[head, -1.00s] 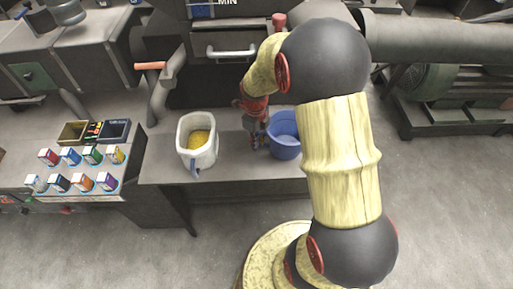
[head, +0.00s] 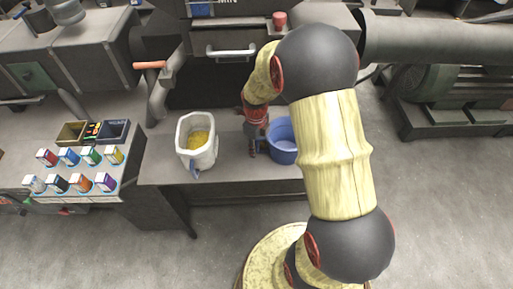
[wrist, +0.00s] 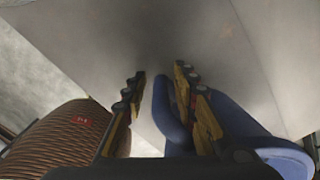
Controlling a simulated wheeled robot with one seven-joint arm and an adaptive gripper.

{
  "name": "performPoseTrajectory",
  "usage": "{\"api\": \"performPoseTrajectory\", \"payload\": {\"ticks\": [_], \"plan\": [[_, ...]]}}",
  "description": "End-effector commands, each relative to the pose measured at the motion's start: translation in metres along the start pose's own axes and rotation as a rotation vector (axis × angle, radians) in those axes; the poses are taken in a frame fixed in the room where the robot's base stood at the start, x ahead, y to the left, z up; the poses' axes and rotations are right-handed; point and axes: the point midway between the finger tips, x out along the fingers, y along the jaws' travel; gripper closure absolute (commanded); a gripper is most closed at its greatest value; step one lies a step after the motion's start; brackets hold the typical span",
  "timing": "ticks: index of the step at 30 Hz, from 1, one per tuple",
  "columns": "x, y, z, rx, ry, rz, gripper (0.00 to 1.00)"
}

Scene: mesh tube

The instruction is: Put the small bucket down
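The small blue bucket (head: 284,153) appears upright on the grey bench (head: 228,180) in the head view, just right of my gripper (head: 255,146). The bucket also shows at the lower right of the wrist view (wrist: 240,125). Its blue handle (wrist: 168,112) lies between the two fingers of my gripper (wrist: 160,78). The fingers are apart. A gap shows between the handle and the left finger; the handle is close to the right finger. My arm hides part of the bucket's surroundings in the head view.
A white pitcher (head: 184,131) with yellow contents stands left on the bench. A panel (head: 75,178) with several coloured boxes and two small bins is farther left. A machine with a drawer handle (head: 231,53) is behind. A brown ribbed object (wrist: 65,135) is left in the wrist view.

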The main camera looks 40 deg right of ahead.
Motion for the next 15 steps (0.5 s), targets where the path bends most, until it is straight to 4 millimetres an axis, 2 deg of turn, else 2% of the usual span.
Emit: {"api": "performPoseTrajectory", "payload": {"ticks": [9, 15], "plan": [[-0.003, 0.000, 0.000, 0.000, 0.000, 0.000, 0.70], [-0.030, -0.001, 0.001, 0.000, -0.003, -0.002, 0.70]]}}
